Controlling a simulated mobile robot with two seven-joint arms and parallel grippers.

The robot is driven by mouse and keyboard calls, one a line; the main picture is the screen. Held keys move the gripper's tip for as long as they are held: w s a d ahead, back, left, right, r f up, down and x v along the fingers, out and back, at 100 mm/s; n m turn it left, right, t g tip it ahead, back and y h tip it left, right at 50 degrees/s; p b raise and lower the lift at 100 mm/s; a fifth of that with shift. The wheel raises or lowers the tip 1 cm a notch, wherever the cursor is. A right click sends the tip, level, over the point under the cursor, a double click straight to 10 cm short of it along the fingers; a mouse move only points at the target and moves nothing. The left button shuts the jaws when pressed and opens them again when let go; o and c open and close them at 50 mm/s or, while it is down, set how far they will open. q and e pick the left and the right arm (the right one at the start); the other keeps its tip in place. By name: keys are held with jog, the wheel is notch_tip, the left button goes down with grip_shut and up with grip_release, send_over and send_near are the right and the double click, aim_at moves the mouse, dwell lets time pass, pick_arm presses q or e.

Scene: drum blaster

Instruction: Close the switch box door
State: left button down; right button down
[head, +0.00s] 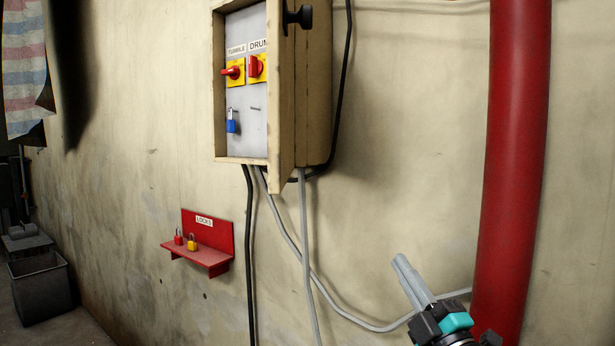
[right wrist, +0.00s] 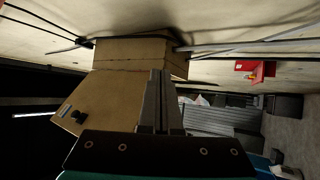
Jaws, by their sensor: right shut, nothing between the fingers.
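The beige switch box (head: 318,90) is on the wall at the upper middle of the head view. Its door (head: 287,110) stands open, swung out from the wall, with a black knob (head: 300,17) on its outer face. The panel inside shows two red-and-yellow switches and a blue padlock (head: 232,122). In the right wrist view the box (right wrist: 130,50) and the open door (right wrist: 100,100) show, with the knob (right wrist: 64,111) near the door's far edge. My right gripper (head: 402,265) is shut and empty, below and right of the box, apart from the door. My left gripper is not in view.
A thick red pipe (head: 514,150) runs down the wall at right, near my right arm. Cables (head: 250,260) hang below the box. A red lock shelf (head: 208,254) holds a red and a yellow padlock. A grey bin (head: 40,287) stands at lower left.

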aim_at(281, 182)
jog(key=s+a+r+n+g+y, duration=0.2)
jog(key=r+n+g+y, duration=0.55)
jog(key=n, duration=0.45)
jog(key=s+a+r+n+g+y, duration=0.25)
jog(key=r+n+g+y, duration=0.35)
jog(key=n+y, duration=0.45)
jog(key=s+d+r+n+g+h, duration=0.35)
jog(key=n+g+h, duration=0.45)
jog(key=n, duration=0.5)
jog(key=shift+g+y, duration=0.35)
jog(key=shift+y, duration=0.25)
jog(key=a+p, duration=0.1)
jog(key=a, duration=0.3)
jog(key=a+p, duration=0.1)
jog(key=a, duration=0.4)
jog(key=a+p, duration=0.2)
jog(key=a, duration=0.3)
jog(key=shift+s+a+f, duration=0.25)
jog(key=shift+s+f, duration=0.05)
jog(key=shift+f, duration=0.1)
jog(key=shift+a, duration=0.2)
jog(key=shift+a, duration=0.1)
